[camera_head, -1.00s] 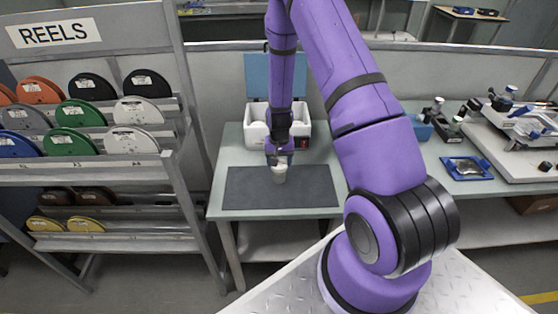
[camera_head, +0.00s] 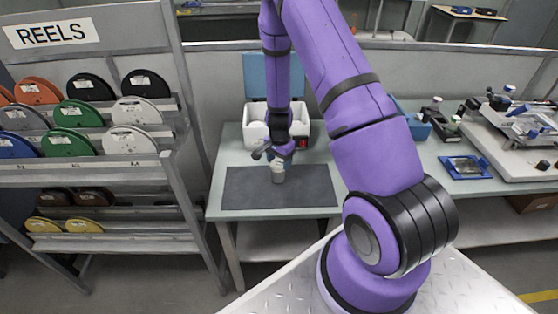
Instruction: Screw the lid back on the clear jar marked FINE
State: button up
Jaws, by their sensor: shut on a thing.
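A small jar (camera_head: 278,175) with a pale body stands upright on the dark mat (camera_head: 315,186) of the small bench. Its marking is too small to read. My gripper (camera_head: 278,160) points down right over the jar and is shut at its top. A light-coloured lid seems to be between the fingers, but the fingers hide most of it. I cannot tell whether the lid is seated on the jar's rim.
An open white box (camera_head: 257,133) with a blue raised lid (camera_head: 270,76) stands behind the mat. A reel rack (camera_head: 95,160) is at left. A side bench (camera_head: 440,155) at right holds a blue tray (camera_head: 467,167) and equipment. The mat is clear beside the jar.

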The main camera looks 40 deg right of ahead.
jog(key=m, duration=0.4)
jog(key=shift+s, duration=0.1)
jog(key=shift+m, duration=0.4)
jog(key=m, duration=0.3)
jog(key=shift+s, duration=0.1)
jog(key=shift+a+m, duration=0.1)
jog(key=shift+m, duration=0.9)
jog(key=shift+s+m, duration=0.1)
jog(key=shift+m, duration=1)
